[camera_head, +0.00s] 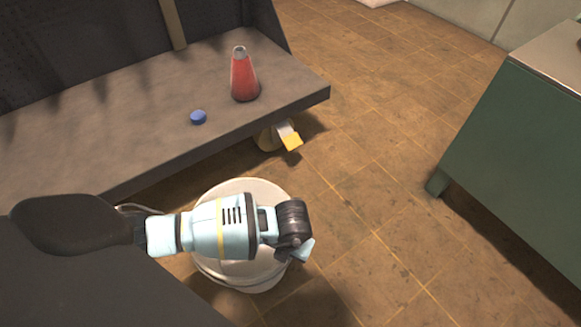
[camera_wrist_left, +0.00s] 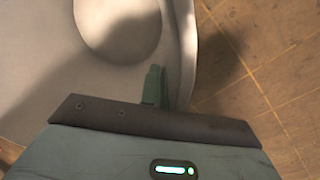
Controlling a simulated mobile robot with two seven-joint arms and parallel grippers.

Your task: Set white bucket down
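The white bucket (camera_head: 247,190) is upright below my left arm, in front of the grey bench. My forearm hides much of it. Its wire handle (camera_head: 133,208) shows at the left. My left gripper (camera_head: 304,251) is at the bucket's right side. In the left wrist view, the gripper fingers (camera_wrist_left: 155,86) are close together at the bucket's rim (camera_wrist_left: 182,50), and look shut on it; the far finger is hidden. I cannot tell whether the bucket's base touches the floor. My right gripper is not in view.
A red cone-shaped flask (camera_head: 244,77) and a blue cap (camera_head: 198,117) stand on the grey bench (camera_head: 130,110). A yellow and white object (camera_head: 285,136) lies under its edge. A green cabinet (camera_head: 520,140) stands at right. The tiled floor (camera_head: 390,200) between is clear.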

